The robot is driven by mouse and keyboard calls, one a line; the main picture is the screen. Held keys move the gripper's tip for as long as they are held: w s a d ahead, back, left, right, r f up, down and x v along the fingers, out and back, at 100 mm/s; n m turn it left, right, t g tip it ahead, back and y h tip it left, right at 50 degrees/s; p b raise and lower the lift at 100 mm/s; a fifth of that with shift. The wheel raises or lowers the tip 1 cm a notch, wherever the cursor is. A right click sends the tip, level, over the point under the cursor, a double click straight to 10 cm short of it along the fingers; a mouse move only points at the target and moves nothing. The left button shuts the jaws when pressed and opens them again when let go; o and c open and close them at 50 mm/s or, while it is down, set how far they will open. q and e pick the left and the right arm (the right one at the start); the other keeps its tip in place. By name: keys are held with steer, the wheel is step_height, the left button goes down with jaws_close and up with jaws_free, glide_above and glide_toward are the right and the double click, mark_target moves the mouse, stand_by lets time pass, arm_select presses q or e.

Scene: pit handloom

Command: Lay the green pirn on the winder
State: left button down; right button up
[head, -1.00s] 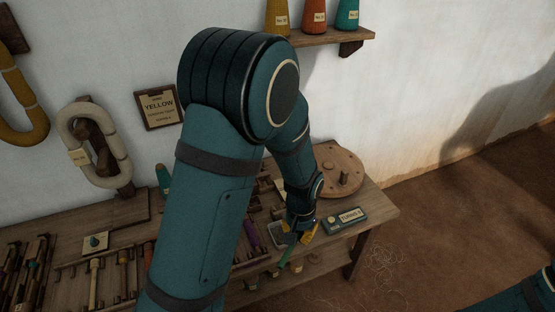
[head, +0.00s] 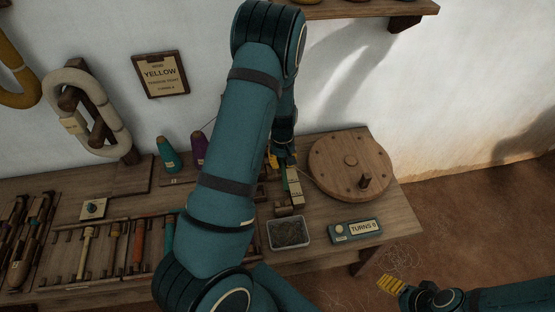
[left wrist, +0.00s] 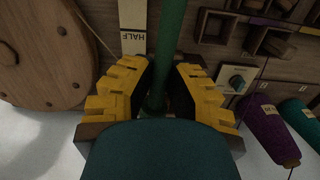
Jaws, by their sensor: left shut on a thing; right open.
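My left gripper (head: 281,160) is over the back of the bench, just left of the winder's round wooden wheel (head: 350,160). In the left wrist view its yellow fingers (left wrist: 157,88) are shut on the green pirn (left wrist: 170,40), which extends away between them. A pale strip marked HALF (left wrist: 133,28) lies beside the pirn there, and the wheel (left wrist: 40,55) is at left. In the head view my arm and gripper hide most of the pirn, so I cannot tell whether it touches the winder. My right gripper (head: 393,285) is open and empty, low at right, clear of the bench.
A tray of thread scraps (head: 289,243) and a TURNS counter (head: 355,231) stand near the bench's front edge. Green (head: 168,156) and purple (head: 199,150) cones stand by the wall. A rack with several pirns (head: 137,245) is at left.

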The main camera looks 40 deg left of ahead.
arm_select(q)
steer(key=shift+n, duration=0.4)
steer(key=shift+s+a+f+b, duration=0.1)
steer(key=shift+a+f+b, duration=0.2)
steer(key=shift+f+b, duration=1.05)
steer(key=shift+a+f+b, duration=0.35)
steer(key=shift+f+b, duration=0.5)
steer(key=shift+f, duration=0.95)
steer(key=shift+s+a+f+b, duration=0.1)
steer(key=shift+a+f+b, duration=0.2)
steer(key=shift+f+b, duration=1.05)
steer(key=shift+f+p, duration=0.25)
steer(key=shift+p, duration=0.05)
steer(key=c, duration=0.5)
jaws_free()
step_height(320, 180, up, 8)
steer(key=p, duration=0.6)
